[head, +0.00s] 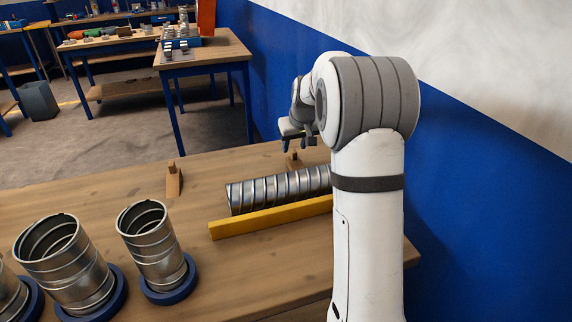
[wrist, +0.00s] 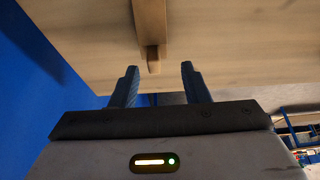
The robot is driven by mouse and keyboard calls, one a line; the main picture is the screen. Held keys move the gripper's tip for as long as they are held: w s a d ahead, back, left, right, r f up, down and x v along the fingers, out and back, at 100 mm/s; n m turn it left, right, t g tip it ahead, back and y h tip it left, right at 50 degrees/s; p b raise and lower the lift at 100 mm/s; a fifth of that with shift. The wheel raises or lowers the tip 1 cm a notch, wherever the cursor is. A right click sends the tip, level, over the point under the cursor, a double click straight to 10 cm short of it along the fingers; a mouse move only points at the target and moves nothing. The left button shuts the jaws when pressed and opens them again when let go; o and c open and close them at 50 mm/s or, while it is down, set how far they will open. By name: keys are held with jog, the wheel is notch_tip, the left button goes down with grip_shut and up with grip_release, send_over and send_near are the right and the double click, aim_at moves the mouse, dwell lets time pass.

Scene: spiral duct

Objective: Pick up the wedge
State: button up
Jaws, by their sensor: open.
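A small brown wooden wedge (head: 293,161) stands on the table at the far side of the ribbed metal duct, just below my gripper (head: 299,146). A similar wedge (head: 174,181) stands alone further left, near the table's far edge. In the wrist view, a brown wedge (wrist: 152,28) shows beyond and between the two spread fingers of my gripper (wrist: 159,70), with its narrow end towards them. My gripper is open and holds nothing. I cannot see any contact between the fingers and the wedge.
The spiral duct (head: 275,189) lies on the wooden table (head: 205,275) behind a yellow bar (head: 265,219); my arm hides its right end. Upright duct pieces (head: 152,245) stand in blue rings at the left. A blue wall (head: 470,220) closes the right side.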

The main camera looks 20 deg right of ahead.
aim_at(295, 155)
jog(key=x, duration=0.5)
jog(key=d+p+x, duration=0.1)
jog(key=x, duration=0.1)
jog(key=shift+f, duration=0.4)
jog(key=shift+c, duration=0.3)
jog(key=c, duration=0.7)
notch_tip(295, 155, up, 10)
jog(key=shift+f+b, duration=0.15)
jog(key=shift+b, duration=0.2)
jog(key=shift+s+f, duration=0.1)
